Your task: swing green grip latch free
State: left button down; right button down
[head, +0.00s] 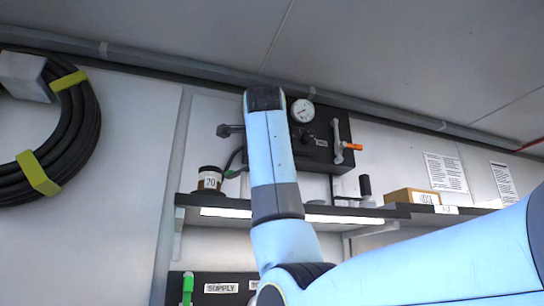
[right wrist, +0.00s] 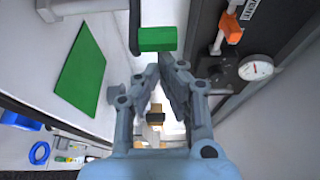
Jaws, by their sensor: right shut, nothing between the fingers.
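The green grip (right wrist: 157,38) shows in the right wrist view as a short green block on a dark lever arm (right wrist: 134,27). My right gripper (right wrist: 163,68) is shut and empty, with its fingertips just below the green grip in that view. I cannot tell whether they touch it. In the head view my right arm crosses the middle and its gripper is not visible. A green handle (head: 187,285) shows on the black SUPPLY panel (head: 215,278) at the bottom; I cannot tell whether it is the same grip. My left gripper is not in view.
In the right wrist view an orange-ended lever (right wrist: 233,28) and a gauge (right wrist: 255,67) stand close right of my fingers; a flat green sheet (right wrist: 80,72) lies left. In the head view a shelf (head: 355,211) carries a jar (head: 209,180) and a box (head: 405,195).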

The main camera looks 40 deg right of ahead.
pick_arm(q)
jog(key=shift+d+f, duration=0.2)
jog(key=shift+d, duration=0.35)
pick_arm(e)
jog(key=shift+a+f, duration=0.2)
jog(key=shift+a, duration=0.25)
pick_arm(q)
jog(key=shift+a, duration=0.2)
